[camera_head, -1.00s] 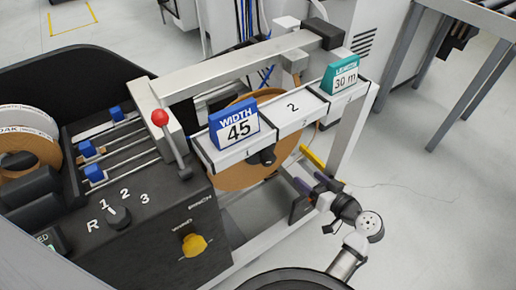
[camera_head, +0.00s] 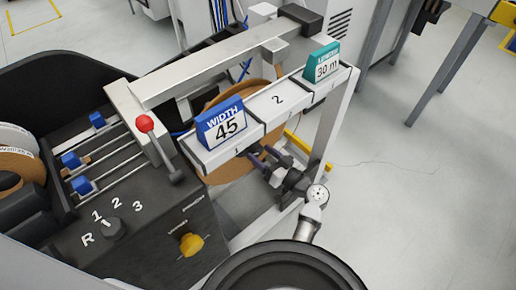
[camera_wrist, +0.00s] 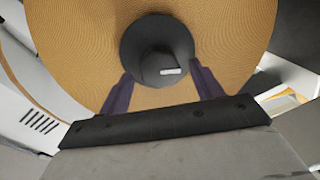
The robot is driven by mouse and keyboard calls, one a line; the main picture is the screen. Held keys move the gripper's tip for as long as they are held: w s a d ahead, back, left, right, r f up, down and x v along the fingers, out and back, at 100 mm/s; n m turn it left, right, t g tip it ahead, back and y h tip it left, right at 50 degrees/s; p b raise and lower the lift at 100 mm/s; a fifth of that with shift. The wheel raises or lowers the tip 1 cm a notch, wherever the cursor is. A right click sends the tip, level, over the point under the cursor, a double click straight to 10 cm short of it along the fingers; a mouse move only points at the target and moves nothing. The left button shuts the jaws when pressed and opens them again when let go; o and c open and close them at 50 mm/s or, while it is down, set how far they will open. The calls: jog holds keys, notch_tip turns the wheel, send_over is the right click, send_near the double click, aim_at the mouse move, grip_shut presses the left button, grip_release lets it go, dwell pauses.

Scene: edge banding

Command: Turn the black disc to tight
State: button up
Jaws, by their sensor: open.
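The black disc (camera_wrist: 157,48) shows in the wrist view at the centre of a large tan roll (camera_wrist: 75,45). It has a raised round hub with a small white mark on it. My gripper (camera_wrist: 162,75) is open, its two dark purple fingers pointing at the disc, one at each side of its lower part. I cannot tell whether they touch it. In the head view my gripper (camera_head: 258,154) is in front of the tan roll (camera_head: 218,105), under the white shelf, and the disc is largely hidden there.
The white shelf (camera_head: 278,100) above carries a blue WIDTH 45 sign (camera_head: 221,124) and a teal 30 m sign (camera_head: 322,62). A black control panel with a red-tipped lever (camera_head: 145,124), a dial (camera_head: 113,228) and a yellow knob (camera_head: 191,244) stands left. Open floor lies right.

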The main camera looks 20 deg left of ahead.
jog(key=shift+x, duration=1.2)
jog(key=c, duration=1)
jog(key=shift+o, duration=0.2)
jog(key=m, duration=0.5)
jog(key=shift+m, duration=0.4)
jog(key=m+p, duration=0.1)
jog(key=m, duration=0.5)
jog(key=shift+f+m+t, duration=0.1)
jog(key=shift+m+t, duration=0.2)
jog(key=shift+t, duration=0.1)
